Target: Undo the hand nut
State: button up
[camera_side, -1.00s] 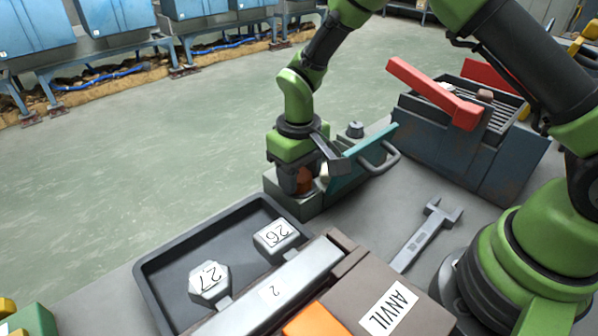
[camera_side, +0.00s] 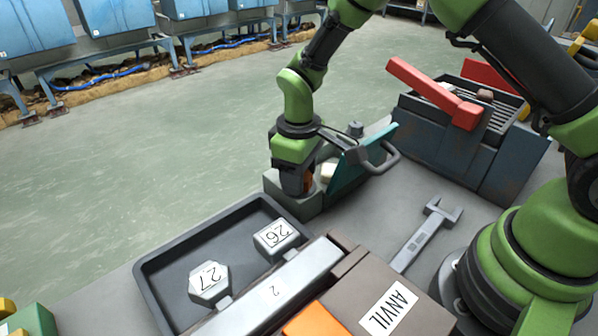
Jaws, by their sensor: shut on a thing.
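My gripper (camera_side: 296,187) points down at the left end of a grey fixture block (camera_side: 312,203) with a teal plate. It is shut on a small orange-brown piece, which I take to be the hand nut (camera_side: 307,184). Only a sliver of the nut shows beside the jaws; the rest is hidden. Its thread and seat cannot be seen. The teal plate (camera_side: 362,160) leans up on the right side of the block, with a grey loop handle (camera_side: 388,160) at its end. A small grey knob (camera_side: 355,129) stands behind the plate.
A dark tray (camera_side: 165,262) in front holds blocks marked 26 (camera_side: 277,237) and 27 (camera_side: 209,282). An anvil box (camera_side: 385,300) and a wrench (camera_side: 427,234) lie to the right. A dark box with red handles (camera_side: 470,140) stands behind right.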

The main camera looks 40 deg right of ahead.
jog(key=o, duration=0.9)
jog(key=shift+r, duration=0.1)
notch_tip(320, 180, up, 9)
jog(key=shift+r, duration=0.45)
